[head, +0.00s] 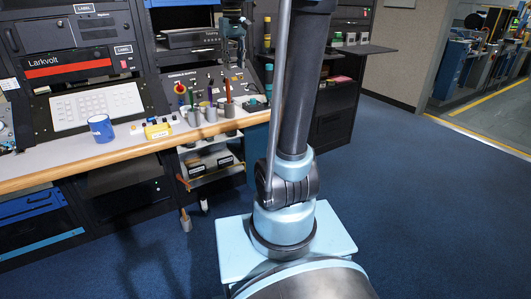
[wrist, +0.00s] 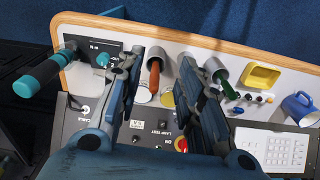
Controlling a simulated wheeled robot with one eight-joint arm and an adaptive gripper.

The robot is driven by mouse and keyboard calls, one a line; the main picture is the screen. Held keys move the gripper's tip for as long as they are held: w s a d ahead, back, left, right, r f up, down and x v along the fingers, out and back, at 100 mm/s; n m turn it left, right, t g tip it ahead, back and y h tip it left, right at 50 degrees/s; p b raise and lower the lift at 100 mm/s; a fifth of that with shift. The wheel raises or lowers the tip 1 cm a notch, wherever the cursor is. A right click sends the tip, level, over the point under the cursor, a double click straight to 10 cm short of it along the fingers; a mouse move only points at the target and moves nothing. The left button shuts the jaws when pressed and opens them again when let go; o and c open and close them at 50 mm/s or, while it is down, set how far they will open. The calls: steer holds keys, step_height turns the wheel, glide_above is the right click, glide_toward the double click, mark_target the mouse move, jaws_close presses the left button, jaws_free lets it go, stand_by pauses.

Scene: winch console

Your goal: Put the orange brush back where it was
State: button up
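The orange brush shows as an orange handle (wrist: 154,78) rising from a grey cup (wrist: 157,55) in the wrist view. In the head view the orange handle (head: 228,92) stands in the rightmost cup (head: 230,109) on the console bench. Its lower end is hidden in the cup. My gripper (wrist: 157,68) is open, its fingers spread wide with the handle between them in the picture. I cannot tell how far above the handle the fingers are. In the head view the gripper (head: 236,45) is small and dark above the cups.
A green-handled tool (wrist: 228,85) stands in another cup; the middle cup is partly hidden by a finger. A teal-handled tool (wrist: 45,75), a yellow tray (wrist: 262,76) and a blue mug (wrist: 299,107) are nearby. The control panel (wrist: 150,137) borders the cups.

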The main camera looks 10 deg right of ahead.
steer(key=s+d+f+m+t, duration=0.1)
steer(key=s+d+f, duration=0.2)
steer(key=s+f, duration=0.9)
steer(key=s+d+f+m, duration=0.1)
steer(key=s+d+f, duration=0.2)
steer(key=s+f, duration=1)
steer(key=s, duration=0.4)
steer(key=shift+s+f+m+t, duration=0.3)
steer(key=shift+m+t, duration=0.1)
steer(key=shift+w+f, duration=0.2)
steer(key=shift+w, duration=0.25)
